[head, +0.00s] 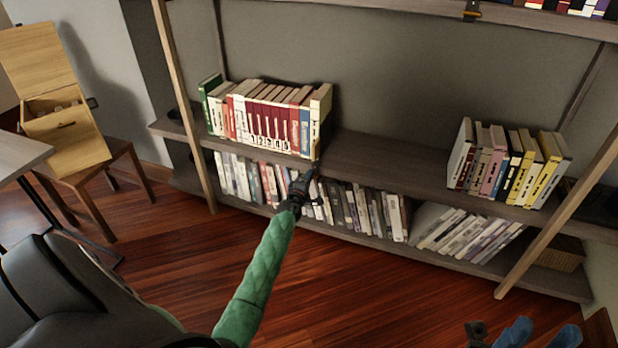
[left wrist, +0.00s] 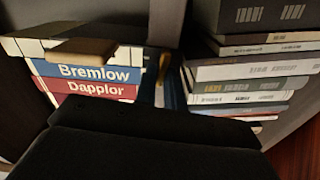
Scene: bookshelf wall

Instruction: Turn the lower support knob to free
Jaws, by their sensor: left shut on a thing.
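The lower support sits on the front edge of the middle shelf (head: 372,166), at the right end of the upper book row. My left gripper (head: 303,185) reaches up to this edge and is shut on the lower support knob, which it mostly hides in the head view. In the left wrist view a small brass-coloured part (left wrist: 163,66) shows at the end of the shelf board, just beyond the dark gripper body; the knob's angle cannot be told. My right gripper seems to show as a dark piece (head: 476,331) at the bottom right edge; its jaws cannot be made out.
Upright books (head: 268,115) stand left of the support, with more books (head: 510,162) at the right and several below. A similar support (head: 472,10) is on the top shelf. A wooden box (head: 62,120) stands on a stool at the left. The floor (head: 340,290) is clear.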

